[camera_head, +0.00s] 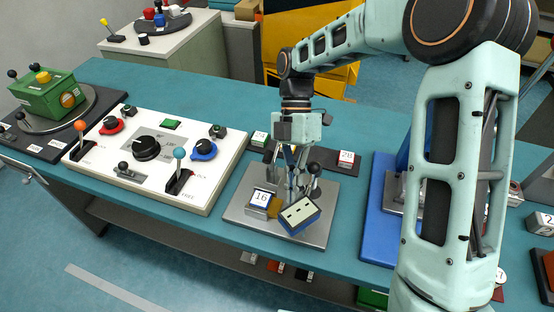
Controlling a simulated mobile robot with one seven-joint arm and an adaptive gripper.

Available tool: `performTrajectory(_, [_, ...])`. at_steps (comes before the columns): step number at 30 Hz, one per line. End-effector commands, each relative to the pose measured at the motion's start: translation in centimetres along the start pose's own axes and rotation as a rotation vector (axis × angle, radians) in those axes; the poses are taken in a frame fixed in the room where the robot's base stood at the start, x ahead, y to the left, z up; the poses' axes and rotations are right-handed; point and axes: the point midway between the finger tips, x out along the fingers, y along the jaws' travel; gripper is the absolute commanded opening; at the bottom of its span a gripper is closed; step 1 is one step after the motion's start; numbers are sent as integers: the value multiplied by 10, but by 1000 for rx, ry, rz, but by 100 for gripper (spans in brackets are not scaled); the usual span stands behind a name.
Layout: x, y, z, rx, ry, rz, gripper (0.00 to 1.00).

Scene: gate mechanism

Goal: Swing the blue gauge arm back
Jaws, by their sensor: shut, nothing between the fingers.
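A gate mechanism stands on a grey metal plate (236,213) on the teal bench. A block with blue sides and a pale top with dark slots (300,215) sits askew at the plate's front; it looks like part of the blue gauge arm, but I cannot be sure. A block marked 16 (261,198) is to its left, with a tan piece between them. My gripper (293,180) points down over the plate, behind these blocks. Its fingers are shut and empty. They hide the middle of the mechanism, and I cannot tell whether they touch it.
A dark knobbed lever (314,170) stands right of my gripper. A white control panel (150,155) is at left, with a green box (48,95) beyond it. Number blocks, including one marked 28 (346,158), sit behind. A blue base (377,215) is at right, partly behind my arm.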

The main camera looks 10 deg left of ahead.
Motion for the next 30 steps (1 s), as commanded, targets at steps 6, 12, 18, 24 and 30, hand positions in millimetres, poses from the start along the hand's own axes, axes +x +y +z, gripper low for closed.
performTrajectory(6, [3,-13,3,-114,-60,-62,0])
performTrajectory(12, [6,-20,6,-180,-96,-97,0])
performTrajectory(18, [7,-22,8,-209,-112,-112,0])
performTrajectory(24, [7,-23,9,-215,-115,-115,0])
performTrajectory(30, [7,-23,9,-214,-115,-115,0])
